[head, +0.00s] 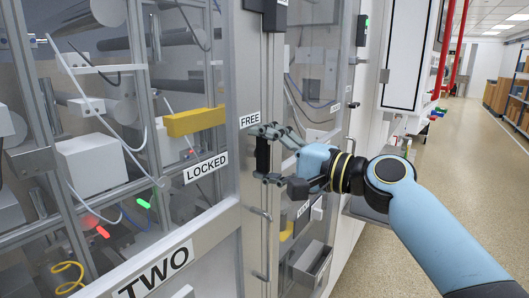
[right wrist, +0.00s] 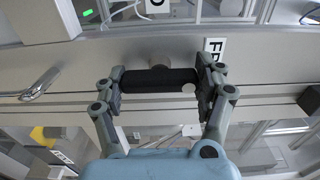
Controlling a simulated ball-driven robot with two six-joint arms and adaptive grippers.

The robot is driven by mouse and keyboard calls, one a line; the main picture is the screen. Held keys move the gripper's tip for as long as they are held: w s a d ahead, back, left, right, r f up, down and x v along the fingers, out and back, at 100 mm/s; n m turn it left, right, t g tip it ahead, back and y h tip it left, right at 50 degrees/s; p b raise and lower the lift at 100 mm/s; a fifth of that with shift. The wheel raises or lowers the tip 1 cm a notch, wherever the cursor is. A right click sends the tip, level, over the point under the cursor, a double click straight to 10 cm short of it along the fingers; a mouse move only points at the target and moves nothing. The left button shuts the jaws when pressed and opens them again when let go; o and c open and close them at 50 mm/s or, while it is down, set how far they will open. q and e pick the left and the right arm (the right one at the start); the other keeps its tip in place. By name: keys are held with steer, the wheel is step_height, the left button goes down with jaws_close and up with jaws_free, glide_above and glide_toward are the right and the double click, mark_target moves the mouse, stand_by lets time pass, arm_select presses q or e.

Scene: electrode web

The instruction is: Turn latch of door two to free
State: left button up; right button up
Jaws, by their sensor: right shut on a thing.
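Door two carries a big TWO label (head: 155,271). Its latch handle (head: 262,155) is a black bar at the door's right edge. It stands upright in the head view, just below the FREE label (head: 249,119). The LOCKED label (head: 205,167) is to its left. My right gripper (head: 266,154) is shut on the latch handle, its fingers at the upper and lower ends. The right wrist view shows the black latch handle (right wrist: 160,80) spanning between both fingers, with a round grey mount behind it. My left gripper is not in view.
A yellow bar (head: 195,122) shows at door two. A metal pull handle (head: 265,245) is below the latch. Another glazed door (head: 315,85) is to the right. The aisle floor (head: 480,130) at the right is clear.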

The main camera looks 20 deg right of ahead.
steer(key=o, duration=1.1)
steer(key=shift+o, duration=0.2)
steer(key=v, duration=1.2)
steer(key=shift+d, duration=0.1)
